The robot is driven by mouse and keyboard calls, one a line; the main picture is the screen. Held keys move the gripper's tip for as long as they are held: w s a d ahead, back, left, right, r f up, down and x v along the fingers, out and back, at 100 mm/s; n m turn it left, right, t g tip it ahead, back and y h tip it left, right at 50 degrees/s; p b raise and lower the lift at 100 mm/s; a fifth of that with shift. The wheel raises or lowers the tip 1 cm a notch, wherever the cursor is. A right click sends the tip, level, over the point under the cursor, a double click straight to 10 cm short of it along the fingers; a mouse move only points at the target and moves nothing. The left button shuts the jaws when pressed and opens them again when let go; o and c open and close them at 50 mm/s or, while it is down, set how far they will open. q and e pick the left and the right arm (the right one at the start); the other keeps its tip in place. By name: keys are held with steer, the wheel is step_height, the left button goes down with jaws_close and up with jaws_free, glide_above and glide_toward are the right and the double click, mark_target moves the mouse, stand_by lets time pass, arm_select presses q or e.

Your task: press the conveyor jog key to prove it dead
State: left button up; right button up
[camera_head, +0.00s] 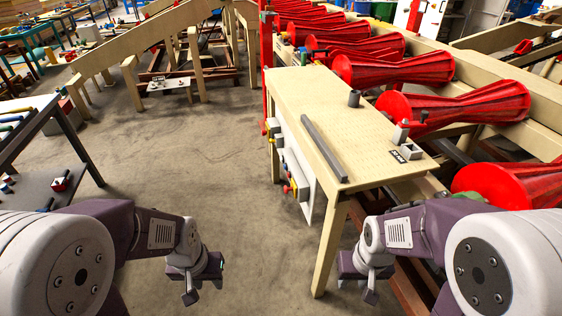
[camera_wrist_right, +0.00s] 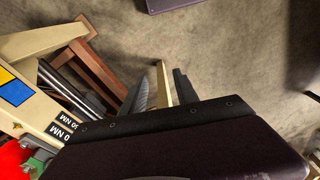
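A white control panel (camera_head: 299,172) with small red, yellow and blue parts is mounted on the left side of the beige worktable (camera_head: 300,92). I cannot tell which part is the jog key. My left gripper (camera_head: 194,284) hangs empty over the floor, left of the panel and nearer to me; its opening cannot be made out. My right gripper (camera_head: 365,283) hangs beside the table's front leg, apart from the panel. In the right wrist view its two fingers (camera_wrist_right: 161,90) stand apart with nothing held between them.
A grey bar (camera_head: 323,147), a dark cylinder (camera_head: 354,98) and small grey blocks (camera_head: 410,151) stand or lie on the worktable. Large red rollers (camera_head: 455,103) line the conveyor on the right. A dark bench (camera_head: 45,175) is at left. The floor (camera_head: 190,150) between is clear.

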jaws_close()
stand_by(1.8)
